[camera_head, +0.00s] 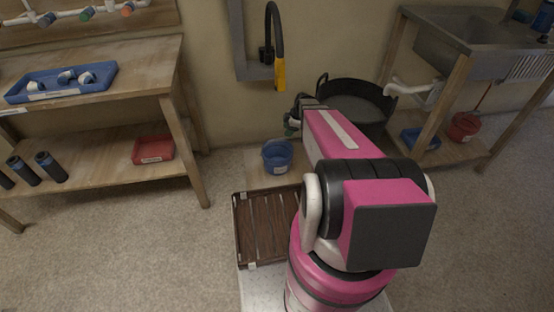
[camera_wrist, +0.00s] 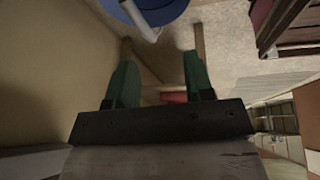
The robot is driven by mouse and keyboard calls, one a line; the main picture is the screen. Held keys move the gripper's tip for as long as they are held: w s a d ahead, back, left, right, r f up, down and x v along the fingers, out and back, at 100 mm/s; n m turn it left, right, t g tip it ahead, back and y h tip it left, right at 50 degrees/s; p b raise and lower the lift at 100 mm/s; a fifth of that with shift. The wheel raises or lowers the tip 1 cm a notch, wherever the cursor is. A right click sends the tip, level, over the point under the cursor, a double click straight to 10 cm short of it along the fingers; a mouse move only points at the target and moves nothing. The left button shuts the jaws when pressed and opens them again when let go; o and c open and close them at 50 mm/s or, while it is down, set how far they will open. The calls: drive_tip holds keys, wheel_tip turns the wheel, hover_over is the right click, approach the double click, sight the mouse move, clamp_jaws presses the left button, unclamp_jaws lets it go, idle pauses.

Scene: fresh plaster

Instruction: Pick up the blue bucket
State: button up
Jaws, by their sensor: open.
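The blue bucket (camera_head: 277,158) stands upright on a low wooden board against the wall in the head view. In the wrist view a blue round rim (camera_wrist: 178,14) shows at the top edge, cut off by the frame, with a pale handle-like bar across it. My gripper (camera_head: 291,124) is above and slightly right of the bucket in the head view, partly hidden by my arm. In the wrist view its two green fingers stand wide apart, and my gripper (camera_wrist: 160,55) is empty between them. The fingers are apart from the bucket.
A large black tub (camera_head: 355,97) stands right of the bucket. A brown slatted tray (camera_head: 263,228) lies in front. A wooden workbench (camera_head: 130,66) with a blue tray (camera_head: 60,96) is at left; a sink (camera_head: 470,45) is at right. A hose (camera_head: 277,40) hangs on the wall.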

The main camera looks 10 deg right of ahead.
sight(278, 140)
drive_tip(key=w+f+n, duration=0.1)
drive_tip(key=f, duration=0.1)
drive_tip(key=w+f, duration=0.1)
drive_tip(key=f, duration=0.1)
drive_tip(key=w+a+f+n, duration=0.1)
drive_tip(key=f, duration=0.1)
drive_tip(key=shift+w+f+n, duration=0.15)
drive_tip(key=shift+f+n, duration=0.15)
drive_tip(key=shift+f, duration=0.1)
drive_tip(key=shift+w+a+f, duration=0.25)
drive_tip(key=shift+a+f, duration=0.25)
drive_tip(key=shift+f, duration=0.25)
drive_tip(key=shift+w+a+f, duration=0.2)
drive_tip(key=shift+a+f, duration=0.3)
drive_tip(key=shift+f, duration=0.2)
drive_tip(key=shift+w+a+f, duration=0.25)
drive_tip(key=shift+a+f, duration=0.25)
drive_tip(key=shift+f, duration=0.25)
clamp_jaws()
